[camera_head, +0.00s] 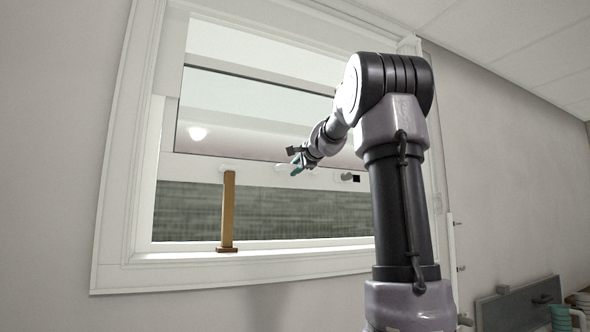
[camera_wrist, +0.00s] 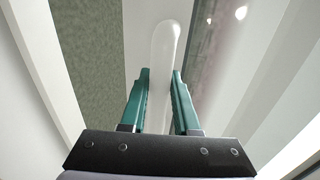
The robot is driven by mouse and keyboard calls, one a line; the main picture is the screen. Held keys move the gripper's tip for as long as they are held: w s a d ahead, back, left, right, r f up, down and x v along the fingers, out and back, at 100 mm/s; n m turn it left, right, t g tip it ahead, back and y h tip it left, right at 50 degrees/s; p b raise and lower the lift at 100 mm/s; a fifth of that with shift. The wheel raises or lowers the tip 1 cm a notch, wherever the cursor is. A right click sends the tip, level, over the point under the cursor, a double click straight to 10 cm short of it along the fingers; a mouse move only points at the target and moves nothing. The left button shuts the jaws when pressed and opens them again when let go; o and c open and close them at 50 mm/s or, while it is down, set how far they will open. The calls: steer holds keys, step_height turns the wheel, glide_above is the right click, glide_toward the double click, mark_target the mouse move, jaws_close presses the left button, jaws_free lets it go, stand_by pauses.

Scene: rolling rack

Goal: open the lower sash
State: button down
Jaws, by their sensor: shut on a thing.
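The lower sash (camera_head: 190,168) stands raised in the white window frame, with an open gap below its white bottom rail. My gripper (camera_head: 298,163) is at that rail, right of its middle. In the wrist view my gripper's green fingers (camera_wrist: 160,76) are shut on a white, rounded sash handle (camera_wrist: 165,42), which lies lengthwise between them. A brown wooden prop (camera_head: 228,212) stands upright on the sill, left of my gripper. Its top overlaps the rail in the picture; I cannot tell whether it touches the sash. My arm hides the window's right part.
The white sill (camera_head: 185,257) runs below the gap, clear apart from the prop's foot. A small grey fitting (camera_head: 347,177) is on the rail at right. A grey panel (camera_head: 517,306) and a teal mug (camera_head: 561,318) are at the lower right.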

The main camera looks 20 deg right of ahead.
step_height(320, 180, up, 6)
steer(key=shift+r, duration=0.15)
stand_by(0.3)
steer(key=c, duration=0.7)
jaws_free()
steer(key=shift+o, duration=0.2)
steer(key=v, duration=1)
steer(key=shift+s, duration=0.4)
